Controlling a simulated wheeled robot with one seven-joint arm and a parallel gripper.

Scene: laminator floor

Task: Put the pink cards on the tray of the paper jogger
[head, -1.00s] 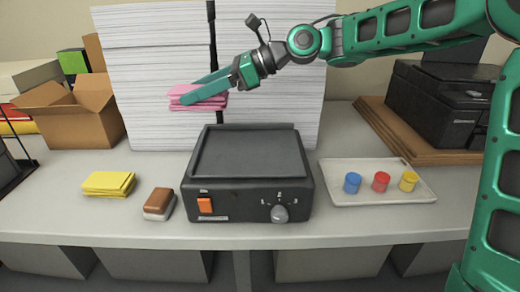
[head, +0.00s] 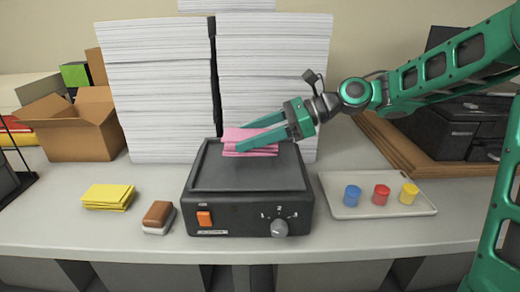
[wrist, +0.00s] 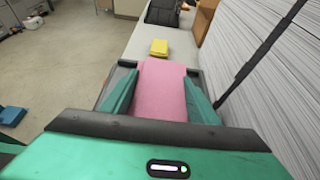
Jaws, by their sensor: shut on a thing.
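The pink cards (head: 247,139) are a small stack held between the green fingers of my gripper (head: 265,139). They are over the back part of the dark tray (head: 245,172) of the paper jogger (head: 247,213). I cannot tell whether the stack touches the tray. In the wrist view the pink cards (wrist: 160,92) lie between the two fingers, with the tray's dark edge (wrist: 125,72) showing beside them. The jogger has an orange switch and a grey knob on its front.
Yellow cards (head: 108,196) and a brown-and-white block (head: 159,217) lie left of the jogger. A pale tray (head: 380,209) with blue, red and yellow pots is at right. Tall paper stacks (head: 155,95) stand close behind the jogger. An open cardboard box (head: 75,130) is at back left.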

